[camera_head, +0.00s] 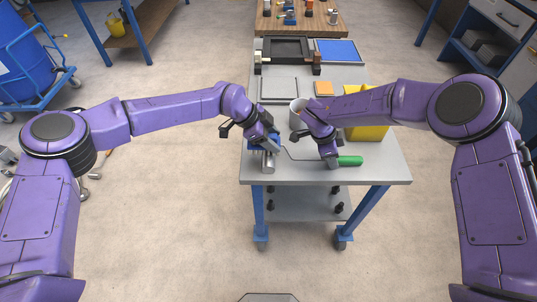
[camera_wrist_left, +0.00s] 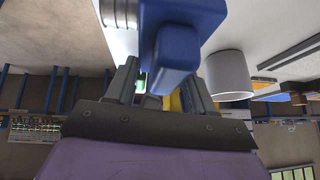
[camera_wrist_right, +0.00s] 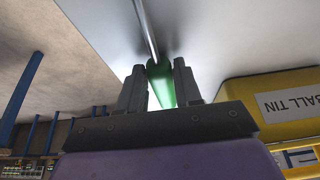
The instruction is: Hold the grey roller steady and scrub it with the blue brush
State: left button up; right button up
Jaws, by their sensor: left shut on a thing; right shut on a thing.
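The grey roller (camera_head: 268,162) is near the table's front left edge. The roller's ribbed end (camera_wrist_left: 118,12) shows beside the brush in the left wrist view. Whether the bristles touch the roller is hidden.
A white cup (camera_head: 296,117) stands behind and between the grippers. A yellow tin (camera_head: 368,122) stands on the right, partly behind my right arm. A grey tray (camera_head: 279,89) and an orange block (camera_head: 323,89) lie farther back. The table (camera_head: 300,177) is clear along its front.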

pick_arm(q)
jog(key=shift+w+f, duration=0.1)
jog(key=shift+w, duration=0.2)
jog(key=shift+w+r, duration=0.1)
jog(key=shift+r, duration=1)
pick_arm(e)
jog(key=shift+f, duration=0.1)
jog(key=shift+w, duration=0.1)
pick_arm(q)
jog(key=shift+w, duration=0.5)
jog(key=shift+f, duration=0.95)
jog(key=shift+s, duration=0.1)
